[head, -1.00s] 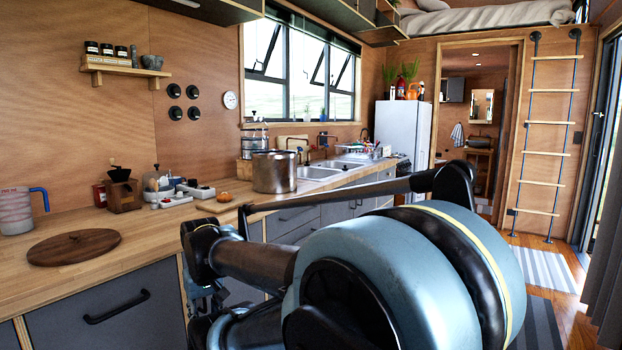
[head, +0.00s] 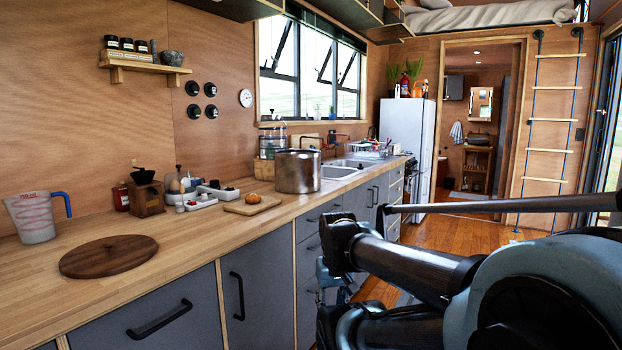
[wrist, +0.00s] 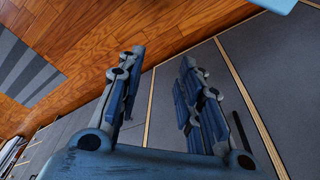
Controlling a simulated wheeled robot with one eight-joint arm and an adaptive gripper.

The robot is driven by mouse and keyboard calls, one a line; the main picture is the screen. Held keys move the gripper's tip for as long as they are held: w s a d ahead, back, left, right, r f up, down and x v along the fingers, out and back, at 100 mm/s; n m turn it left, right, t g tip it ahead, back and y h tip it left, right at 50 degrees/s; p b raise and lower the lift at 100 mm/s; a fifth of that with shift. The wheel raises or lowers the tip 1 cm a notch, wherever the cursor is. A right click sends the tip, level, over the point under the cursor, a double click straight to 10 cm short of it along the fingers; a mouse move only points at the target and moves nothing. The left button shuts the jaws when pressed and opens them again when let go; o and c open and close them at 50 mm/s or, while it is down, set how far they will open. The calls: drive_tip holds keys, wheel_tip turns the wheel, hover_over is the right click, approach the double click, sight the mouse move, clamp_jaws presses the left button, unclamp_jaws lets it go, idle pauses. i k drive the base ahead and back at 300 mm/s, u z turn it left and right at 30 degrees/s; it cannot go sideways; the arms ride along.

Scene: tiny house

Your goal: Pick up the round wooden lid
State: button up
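The cabinet fronts and the floor lie beyond the fingers. In the head view my arm fills the lower right, well to the right of the lid, and the gripper is mostly hidden. The lid is not in the wrist view.
The counter (head: 190,236) is bare around the lid. A measuring jug (head: 35,218) stands behind it to the left. A coffee grinder (head: 147,196), a small cutting board (head: 252,205) and a large metal pot (head: 298,171) stand farther along. Grey cabinets (head: 140,310) run below.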

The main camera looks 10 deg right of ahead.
sight(107, 257)
drive_tip(key=u, duration=1.65)
drive_tip(key=k, duration=0.5)
drive_tip(key=z, duration=0.05)
drive_tip(key=i, duration=0.5)
